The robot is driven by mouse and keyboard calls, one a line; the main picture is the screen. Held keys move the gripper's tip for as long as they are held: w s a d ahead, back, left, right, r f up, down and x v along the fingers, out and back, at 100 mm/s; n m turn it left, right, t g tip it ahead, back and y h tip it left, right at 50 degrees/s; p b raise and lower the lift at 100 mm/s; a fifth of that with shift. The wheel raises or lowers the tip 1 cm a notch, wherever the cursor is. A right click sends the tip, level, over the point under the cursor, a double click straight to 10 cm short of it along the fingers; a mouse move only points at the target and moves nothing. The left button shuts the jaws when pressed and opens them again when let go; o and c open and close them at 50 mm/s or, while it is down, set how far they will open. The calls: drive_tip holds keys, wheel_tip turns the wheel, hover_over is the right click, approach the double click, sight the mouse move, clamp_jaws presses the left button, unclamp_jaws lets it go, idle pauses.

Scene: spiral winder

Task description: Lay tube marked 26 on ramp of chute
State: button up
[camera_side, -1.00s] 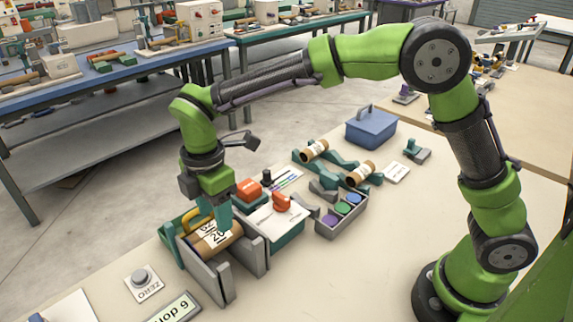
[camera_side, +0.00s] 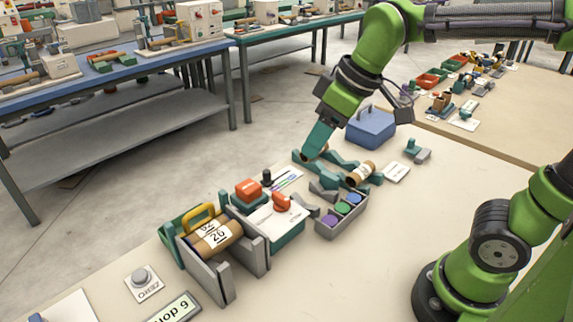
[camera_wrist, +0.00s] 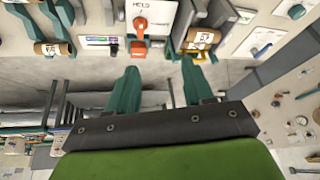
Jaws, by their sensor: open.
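A brown tube (camera_side: 217,240) with a white label, which seems to read 26, lies between two grey upright walls (camera_side: 208,280). This looks like the chute; any ramp surface under the tube is hidden. A yellow handle (camera_side: 199,215) stands at its far side. The tube also shows in the wrist view (camera_wrist: 201,41). My gripper (camera_wrist: 160,66) is open and empty, with floor beyond the table edge between its fingers.
A panel with a red knob (camera_side: 281,203), a red block (camera_side: 247,190) and a grey tray (camera_side: 341,214) of coloured discs stand between. A blue box (camera_side: 371,128) is behind.

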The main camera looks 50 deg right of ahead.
drive_tip(key=s+d+f+m+t, duration=0.2)
drive_tip(key=s+d+m, duration=0.3)
drive_tip(key=m, duration=0.3)
drive_tip(key=shift+s+f+t, duration=0.4)
drive_tip(key=shift+s+f, duration=0.1)
drive_tip(key=shift+s, duration=0.25)
drive_tip(key=shift+a, duration=0.1)
idle(0.8)
